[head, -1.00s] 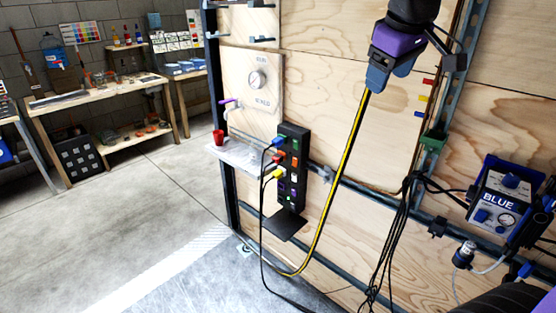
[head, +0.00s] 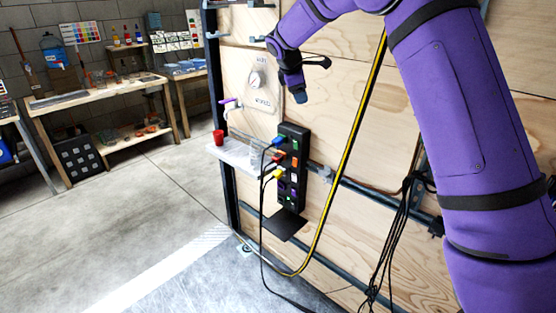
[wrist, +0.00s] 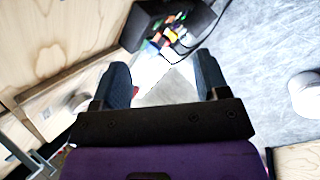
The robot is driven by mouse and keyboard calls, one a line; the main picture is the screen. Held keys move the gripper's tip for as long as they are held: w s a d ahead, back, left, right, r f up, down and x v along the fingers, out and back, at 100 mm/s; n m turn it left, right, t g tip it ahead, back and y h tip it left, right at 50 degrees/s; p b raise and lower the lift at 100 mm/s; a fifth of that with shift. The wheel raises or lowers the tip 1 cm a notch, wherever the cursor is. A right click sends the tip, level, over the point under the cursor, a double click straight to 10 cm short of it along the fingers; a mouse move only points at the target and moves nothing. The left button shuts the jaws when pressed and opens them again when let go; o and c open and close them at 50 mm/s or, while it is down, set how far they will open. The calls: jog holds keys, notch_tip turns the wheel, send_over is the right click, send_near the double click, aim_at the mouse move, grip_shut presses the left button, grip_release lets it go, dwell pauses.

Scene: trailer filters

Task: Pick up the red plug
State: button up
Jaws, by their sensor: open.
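The black power strip (head: 292,190) is mounted upright on the plywood wall. Blue, orange-red and yellow plugs with black cords sit in its left side. The red plug (head: 279,156) looks orange-red and sits between the blue plug (head: 277,141) and the yellow plug (head: 278,174). My gripper (head: 297,98) is above the strip, in front of the wall, apart from the plugs. In the wrist view my gripper (wrist: 163,75) is open with nothing between its fingers. The power strip (wrist: 145,25) shows beyond the fingertips there, its plugs small and blurred.
A shelf (head: 235,155) with a red cup (head: 219,137) juts out left of the strip. A dial panel (head: 250,75) is behind my gripper. A yellow-black cable (head: 345,165) hangs right of the strip. The floor to the left is clear.

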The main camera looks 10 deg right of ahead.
jog(key=w+a+f+n+h, duration=0.1)
jog(key=w+a+f+n, duration=0.35)
jog(key=w+f, duration=0.55)
jog(key=n+t+h, duration=0.1)
jog(key=n+h, duration=0.1)
jog(key=n, duration=0.3)
send_near(275, 158)
jog(key=x, duration=0.5)
jog(key=shift+w+r, duration=0.2)
jog(key=shift+w, duration=0.05)
jog(key=shift+x, duration=2.65)
jog(key=shift+s+f, duration=0.1)
jog(key=shift+s, duration=0.05)
jog(key=c, duration=1.1)
jog(key=shift+a, duration=0.15)
